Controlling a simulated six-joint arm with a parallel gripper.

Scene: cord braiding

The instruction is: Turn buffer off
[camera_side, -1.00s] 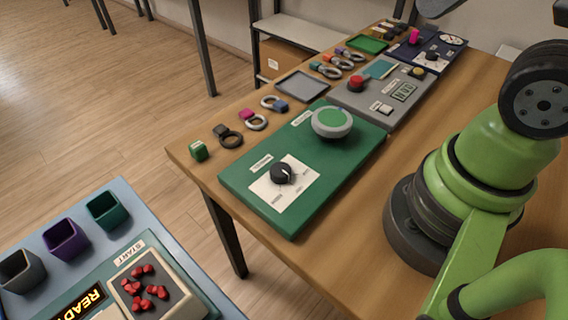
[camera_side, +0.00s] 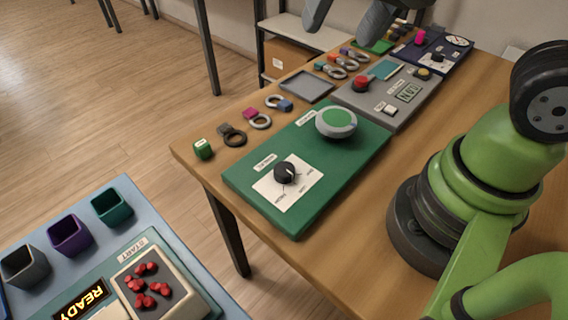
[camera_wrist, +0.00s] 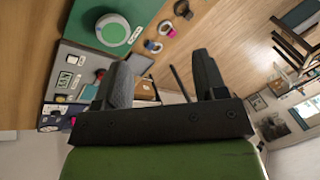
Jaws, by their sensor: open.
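My gripper (camera_side: 346,22) is open and empty at the top of the side view, its two dark fingers hanging over the far part of the table. The wrist view shows the same open gripper (camera_wrist: 160,82) with nothing between its fingers. A black knob (camera_side: 285,172) sits on a white dial plate on the green panel (camera_side: 246,190), well apart from my gripper. A second dark knob (camera_side: 437,58) sits on the dark blue panel (camera_side: 459,56) at the far end. The label lettering is too small to read, so I cannot tell which control is the buffer.
A green-topped round button (camera_side: 337,120) stands on the green panel. The grey panel (camera_side: 378,112) carries a red button (camera_side: 361,83) and a small display. Cord rings and coloured blocks line the table's left edge. A blue console (camera_side: 150,220) stands at the lower left.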

